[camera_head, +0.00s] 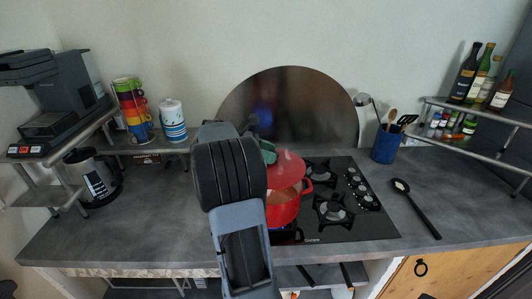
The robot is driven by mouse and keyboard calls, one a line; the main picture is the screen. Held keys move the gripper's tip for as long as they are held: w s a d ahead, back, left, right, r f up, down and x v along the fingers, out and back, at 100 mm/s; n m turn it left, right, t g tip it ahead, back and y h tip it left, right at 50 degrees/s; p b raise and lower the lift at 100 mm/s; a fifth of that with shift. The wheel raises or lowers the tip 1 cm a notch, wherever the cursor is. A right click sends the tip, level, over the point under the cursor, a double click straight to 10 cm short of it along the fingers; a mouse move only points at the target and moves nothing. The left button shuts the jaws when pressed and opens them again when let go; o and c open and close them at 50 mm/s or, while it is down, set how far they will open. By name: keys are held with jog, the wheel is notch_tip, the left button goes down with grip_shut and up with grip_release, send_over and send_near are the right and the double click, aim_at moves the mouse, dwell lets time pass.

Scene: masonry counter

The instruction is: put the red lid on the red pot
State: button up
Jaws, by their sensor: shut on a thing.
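The red pot (284,212) stands on the left part of the black gas hob, partly hidden behind my arm. The red lid (288,169) is tilted above the pot, with its broad face showing and the pot's inside visible below it. My gripper (266,151) is at the lid's upper left, shut on the lid. My arm hides much of the gripper, so the exact grip on the lid is not clear. The left side of the pot is also hidden.
The gas hob (372,222) has free burners right of the pot. A black spoon (416,208) lies further right. A blue utensil holder (386,146) stands behind it. A kettle (92,177), stacked cups (133,108) and a coffee machine (60,90) are left. The left counter is mostly clear.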

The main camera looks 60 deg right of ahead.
jog(key=shift+f+b, duration=1.95)
jog(key=shift+b, duration=0.25)
jog(key=shift+f, duration=0.7)
jog(key=shift+f, duration=0.25)
jog(key=o, duration=1.3)
jog(key=shift+f, duration=0.1)
jog(key=shift+w, duration=0.1)
jog(key=v, duration=1.3)
jog(key=shift+w+a, duration=0.25)
jog(key=shift+a, duration=0.05)
jog(key=shift+s, duration=0.1)
